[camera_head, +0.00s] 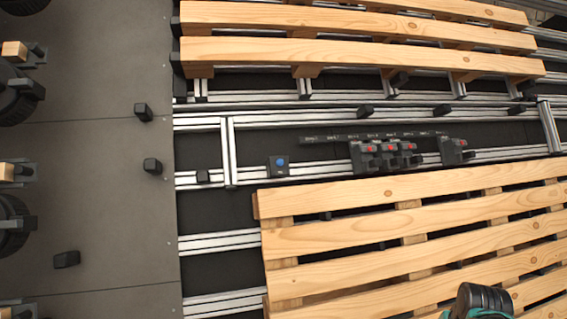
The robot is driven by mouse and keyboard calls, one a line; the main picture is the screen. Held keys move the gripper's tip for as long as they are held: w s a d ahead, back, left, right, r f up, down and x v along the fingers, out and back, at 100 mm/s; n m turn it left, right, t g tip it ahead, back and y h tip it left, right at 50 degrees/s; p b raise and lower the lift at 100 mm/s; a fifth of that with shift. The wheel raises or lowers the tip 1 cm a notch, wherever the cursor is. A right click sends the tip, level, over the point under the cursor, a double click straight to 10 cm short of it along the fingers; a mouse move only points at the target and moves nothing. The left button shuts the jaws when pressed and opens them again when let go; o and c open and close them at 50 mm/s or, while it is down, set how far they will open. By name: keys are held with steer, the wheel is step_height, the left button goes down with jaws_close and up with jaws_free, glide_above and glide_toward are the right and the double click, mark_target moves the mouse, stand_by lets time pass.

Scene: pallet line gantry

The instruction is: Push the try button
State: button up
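A small dark box with a round blue button (280,162) sits on the aluminium rail, left of the other control boxes. Several dark boxes with red tops (383,154) stand close together to its right on the same rail. Another red-topped box (454,151) stands apart farther right. The lettering is too small to read, so I cannot tell which is the try button. My gripper (484,296) shows as a dark rounded shape with teal at the bottom right, over the near pallet and well away from the boxes. Its fingers cannot be made out.
A wooden slatted pallet (400,226) fills the lower right, close below the boxes. A second pallet (345,24) lies across the top. Aluminium rails (222,242) run between and under them. A grey floor plate (95,180) with small black blocks is at left.

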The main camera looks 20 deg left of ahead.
steer(key=shift+c, duration=0.3)
jaws_close()
stand_by(1.4)
